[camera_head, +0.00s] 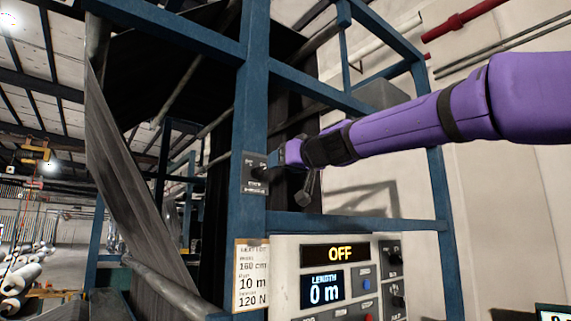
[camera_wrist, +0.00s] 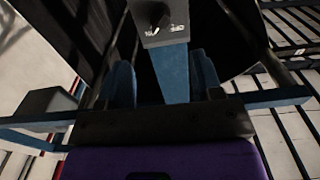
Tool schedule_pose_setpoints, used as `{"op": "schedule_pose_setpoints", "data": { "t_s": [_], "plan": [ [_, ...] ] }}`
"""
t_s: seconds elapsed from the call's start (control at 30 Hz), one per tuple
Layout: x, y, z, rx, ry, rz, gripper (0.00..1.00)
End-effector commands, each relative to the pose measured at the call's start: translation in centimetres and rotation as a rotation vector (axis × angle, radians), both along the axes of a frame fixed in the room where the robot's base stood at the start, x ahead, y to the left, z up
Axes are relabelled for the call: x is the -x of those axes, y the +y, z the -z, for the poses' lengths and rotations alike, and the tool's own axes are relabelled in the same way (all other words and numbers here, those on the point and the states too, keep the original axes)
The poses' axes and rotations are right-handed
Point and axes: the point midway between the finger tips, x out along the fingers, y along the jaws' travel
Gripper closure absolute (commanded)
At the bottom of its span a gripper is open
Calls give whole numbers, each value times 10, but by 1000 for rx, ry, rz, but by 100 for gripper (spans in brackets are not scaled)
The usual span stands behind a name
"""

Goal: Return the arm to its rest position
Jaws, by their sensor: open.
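My purple arm (camera_head: 420,122) reaches in from the right in the head view. My gripper (camera_head: 276,160) is at its far end, close to a blue frame post (camera_head: 248,120). In the wrist view the two blue fingers of my gripper (camera_wrist: 163,72) stand apart with nothing held between them. A small grey switch box (camera_head: 254,186) is fixed to the post. In the wrist view the switch box (camera_wrist: 165,32) with its dark knob shows just beyond the fingertips. I cannot tell whether a fingertip touches the box or knob.
Blue frame bars (camera_head: 350,223) surround the arm. Below is a control panel (camera_head: 392,250) reading OFF and "0 m", with a paper label (camera_head: 251,275) beside it. Dark grey fabric (camera_head: 135,200) hangs at left. White rolls (camera_head: 20,280) lie far left.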

Motion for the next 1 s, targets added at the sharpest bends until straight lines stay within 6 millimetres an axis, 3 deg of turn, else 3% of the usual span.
{"op": "schedule_pose_setpoints", "data": {
  "t_s": [0.4, 0.53, 0.67, 0.77, 1.0],
  "plan": [
    [0, 0, 0, 1, 1, 0, 40],
    [8, 5, 14, 34, 24, -1, 40],
    [31, 7, 59, 135, 110, 10, 40],
    [59, -5, 106, 228, 215, 43, 40],
    [146, -82, 207, 365, 495, 190, 40]
  ]
}}
